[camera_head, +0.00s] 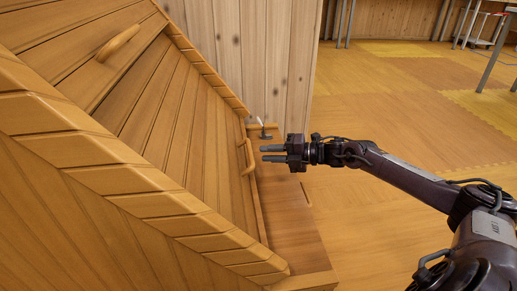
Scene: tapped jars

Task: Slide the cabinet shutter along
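The wooden cabinet fills the left of the head view, its slatted front shown at a slant. A sliding shutter (178,104) of wooden slats has a curved handle (247,157) near its right edge. Another slatted panel (75,42) at the upper left carries a second curved handle (118,42). My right gripper (268,153) points left, just right of the right-hand handle. Its two fingers are apart with nothing visible between them. It appears not to be around the handle, though the exact depth gap is hard to tell. My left gripper is not in view.
A small dark object with a pale stem (264,131) stands on the wooden ledge (288,215) beside the cabinet. A plank wall (255,50) rises behind. Open wooden floor (370,110) lies to the right, with metal-legged furniture (488,50) far back.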

